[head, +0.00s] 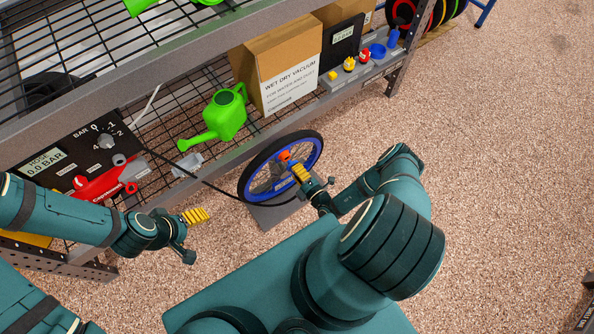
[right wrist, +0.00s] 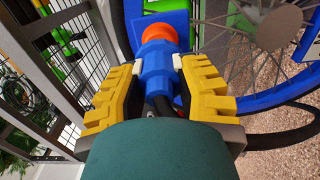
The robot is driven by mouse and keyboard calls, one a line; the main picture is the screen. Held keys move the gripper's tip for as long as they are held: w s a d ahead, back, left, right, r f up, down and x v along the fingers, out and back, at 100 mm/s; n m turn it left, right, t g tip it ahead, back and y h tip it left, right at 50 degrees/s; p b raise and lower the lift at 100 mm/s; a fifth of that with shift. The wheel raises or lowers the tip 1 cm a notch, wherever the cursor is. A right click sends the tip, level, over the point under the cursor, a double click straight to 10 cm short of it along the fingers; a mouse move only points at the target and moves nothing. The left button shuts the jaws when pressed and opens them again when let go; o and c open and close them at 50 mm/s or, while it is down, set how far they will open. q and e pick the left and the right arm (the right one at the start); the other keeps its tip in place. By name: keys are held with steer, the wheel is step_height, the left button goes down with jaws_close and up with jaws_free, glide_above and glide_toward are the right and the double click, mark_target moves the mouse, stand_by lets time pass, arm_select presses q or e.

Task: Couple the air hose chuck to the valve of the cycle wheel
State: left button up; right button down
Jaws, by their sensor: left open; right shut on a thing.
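The cycle wheel (head: 243,179) has a black tyre and blue rim and stands upright in a grey stand (head: 262,217). My right gripper (head: 293,164) is in front of it, shut on the blue chuck (right wrist: 156,72). The chuck's orange end (right wrist: 157,34) points at the blue rim (right wrist: 180,17) in the right wrist view. The valve is hidden, and I cannot tell whether the chuck touches it. The black hose (head: 222,190) runs from the panel to the chuck. My left gripper (head: 207,214) is open and empty, left of the wheel.
A gauge panel (head: 62,152) reading 0.0 bar stands at left, with a red tool (head: 105,183) before it. A green watering can (head: 222,115) and a vacuum box (head: 280,65) sit on the wire shelf behind the wheel.

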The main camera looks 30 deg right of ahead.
mark_target(292, 165)
steer(key=shift+w+a, duration=0.1)
steer(key=shift+w, duration=1.45)
steer(key=c, duration=0.7)
jaws_free()
steer(key=shift+o, duration=0.2)
steer(key=s, duration=1.2)
steer(key=shift+d, duration=0.45)
steer(key=shift+r, duration=0.1)
